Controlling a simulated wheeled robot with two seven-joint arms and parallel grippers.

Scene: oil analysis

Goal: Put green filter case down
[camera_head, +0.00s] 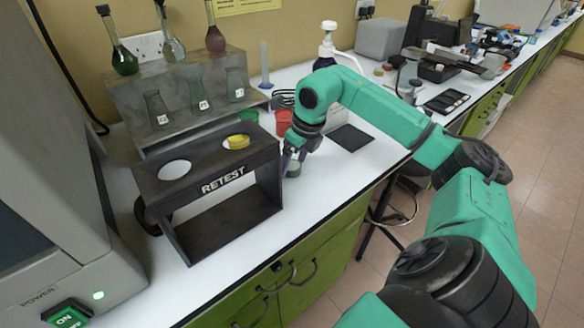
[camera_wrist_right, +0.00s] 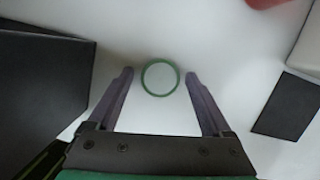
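The green filter case shows as a green ring (camera_wrist_right: 160,92) with a pale middle in the right wrist view. In the head view the green case (camera_head: 293,171) is on the white bench, just right of the black RETEST stand and partly hidden by my gripper. My right gripper (camera_head: 293,154) points down at it. In the wrist view the gripper's fingers (camera_wrist_right: 160,76) are spread on either side of the ring, with a visible gap on each side. My left gripper is not in view.
The black RETEST stand (camera_head: 163,205) is close left of my right gripper, with a yellow piece (camera_head: 238,142) in one hole. A red container (camera_head: 284,123) and a dark flat pad (camera_head: 350,138) are nearby. A flask rack (camera_head: 133,93) stands behind.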

